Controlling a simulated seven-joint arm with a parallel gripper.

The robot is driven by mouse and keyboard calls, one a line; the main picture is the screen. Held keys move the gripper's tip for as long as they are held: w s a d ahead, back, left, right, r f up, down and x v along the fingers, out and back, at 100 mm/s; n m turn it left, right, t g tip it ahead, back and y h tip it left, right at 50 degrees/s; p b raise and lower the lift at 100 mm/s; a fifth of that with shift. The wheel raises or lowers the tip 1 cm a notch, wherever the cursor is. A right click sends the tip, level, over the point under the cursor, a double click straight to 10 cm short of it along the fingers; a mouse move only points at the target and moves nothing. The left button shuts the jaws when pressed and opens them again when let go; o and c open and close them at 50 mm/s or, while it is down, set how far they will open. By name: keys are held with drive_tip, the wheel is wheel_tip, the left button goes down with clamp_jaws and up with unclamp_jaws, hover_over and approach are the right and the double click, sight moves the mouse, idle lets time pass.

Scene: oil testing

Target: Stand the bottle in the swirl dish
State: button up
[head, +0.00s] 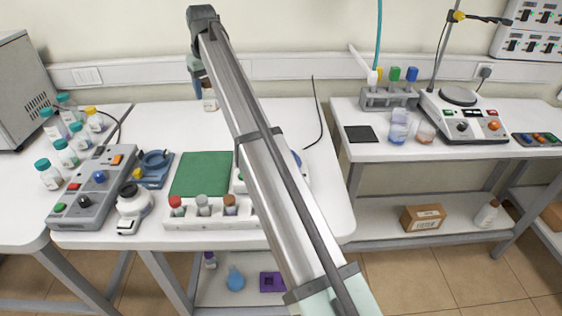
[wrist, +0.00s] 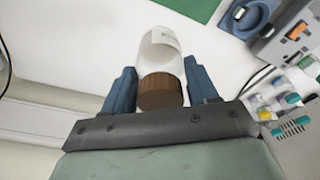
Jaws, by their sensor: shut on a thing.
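The bottle (wrist: 160,55) is clear with a pale label and a brown ribbed cap (wrist: 160,91). In the wrist view it sits between the two blue fingers of my gripper (wrist: 160,76), which is shut on it. In the head view the bottle (head: 209,101) shows small at the back of the left table, below my gripper (head: 199,82); I cannot tell whether its base touches the table. The swirl dish appears to be the blue round dish (head: 155,160) on a blue base, left of the green mat. It also shows in the wrist view (wrist: 248,16), at the upper right.
A green mat (head: 201,174) lies right of the dish. A white rack (head: 210,217) with several capped vials stands in front of it. A grey control box (head: 93,190) and several teal-capped bottles (head: 66,152) are at the left. The table's back middle is clear.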

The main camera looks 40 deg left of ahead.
drive_tip(key=w+d+r+m, duration=0.1)
drive_tip(key=w+d, duration=0.3)
drive_tip(key=d, duration=0.6)
drive_tip(key=w+d+r+m, duration=0.15)
drive_tip(key=w+d, duration=0.25)
drive_tip(key=d, duration=0.6)
drive_tip(key=s+d+f, duration=0.3)
drive_tip(key=s+d, duration=0.1)
drive_tip(key=d, duration=0.2)
drive_tip(key=shift+w+a+f, duration=0.1)
drive_tip(key=shift+a+f, duration=0.1)
drive_tip(key=shift+f, duration=1.95)
drive_tip(key=shift+w+a+f, duration=0.1)
drive_tip(key=shift+a+f, duration=0.05)
drive_tip(key=shift+f, duration=1.95)
drive_tip(key=shift+f, duration=0.1)
drive_tip(key=o, duration=1.2)
drive_tip(key=shift+c, duration=0.2)
wheel_tip(320, 180, up, 12)
drive_tip(key=d, duration=0.1)
drive_tip(key=shift+s+d, duration=0.35)
